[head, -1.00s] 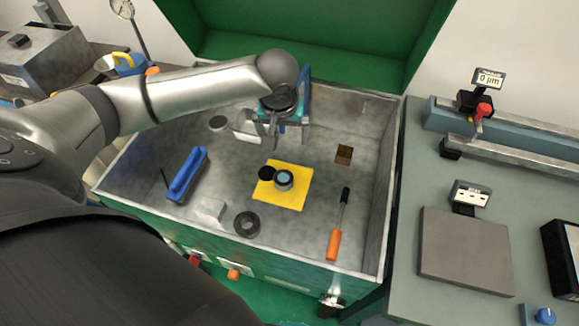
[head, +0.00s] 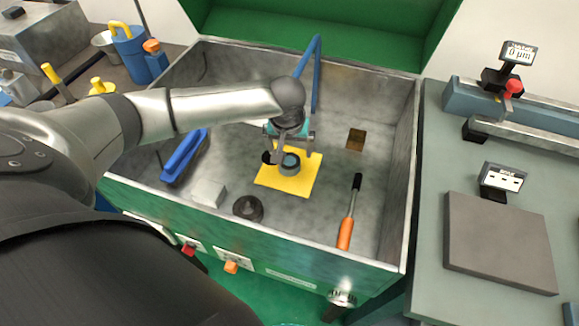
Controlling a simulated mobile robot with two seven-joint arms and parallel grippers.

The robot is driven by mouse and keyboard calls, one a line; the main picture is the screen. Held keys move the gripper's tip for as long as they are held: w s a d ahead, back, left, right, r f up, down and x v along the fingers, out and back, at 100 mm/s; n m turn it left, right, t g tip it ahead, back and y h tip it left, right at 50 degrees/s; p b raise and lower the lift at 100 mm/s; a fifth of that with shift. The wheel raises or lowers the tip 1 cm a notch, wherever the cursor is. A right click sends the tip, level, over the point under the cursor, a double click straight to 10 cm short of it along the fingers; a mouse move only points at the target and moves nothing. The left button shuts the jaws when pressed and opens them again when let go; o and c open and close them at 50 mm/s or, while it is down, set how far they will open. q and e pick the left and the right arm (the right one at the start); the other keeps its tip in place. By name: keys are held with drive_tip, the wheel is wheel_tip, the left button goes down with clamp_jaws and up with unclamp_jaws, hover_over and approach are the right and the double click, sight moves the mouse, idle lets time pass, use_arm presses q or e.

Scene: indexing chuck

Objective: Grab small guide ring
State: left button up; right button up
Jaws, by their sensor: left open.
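A small grey ring (head: 289,164) with a teal top stands on a yellow mat (head: 303,186) in the box. A black round piece beside it on the left is mostly hidden by my gripper. A larger dark ring (head: 248,208) lies on the box floor in front of the mat, to the left. I cannot tell for certain which ring is the small guide ring. My left gripper (head: 291,151) is open and empty, pointing down just above and behind the grey ring, and partly covers it. My right gripper is not in view.
The metal-walled box (head: 411,160) also holds a blue handled piece (head: 184,156), a pale block (head: 208,193), an orange-handled screwdriver (head: 349,214) and a small brown square (head: 356,139). The floor between mat and screwdriver is clear. A bench with gauges stands at right.

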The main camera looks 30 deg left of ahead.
sight(289, 161)
use_arm(q)
drive_tip(key=x, duration=0.2)
drive_tip(key=shift+w+f+b, duration=0.1)
drive_tip(key=shift+f+b, duration=0.2)
drive_tip(key=shift+f, duration=0.05)
drive_tip(key=b+x, duration=0.2)
drive_tip(key=x, duration=0.3)
drive_tip(key=shift+a, duration=0.2)
clamp_jaws()
idle(0.4)
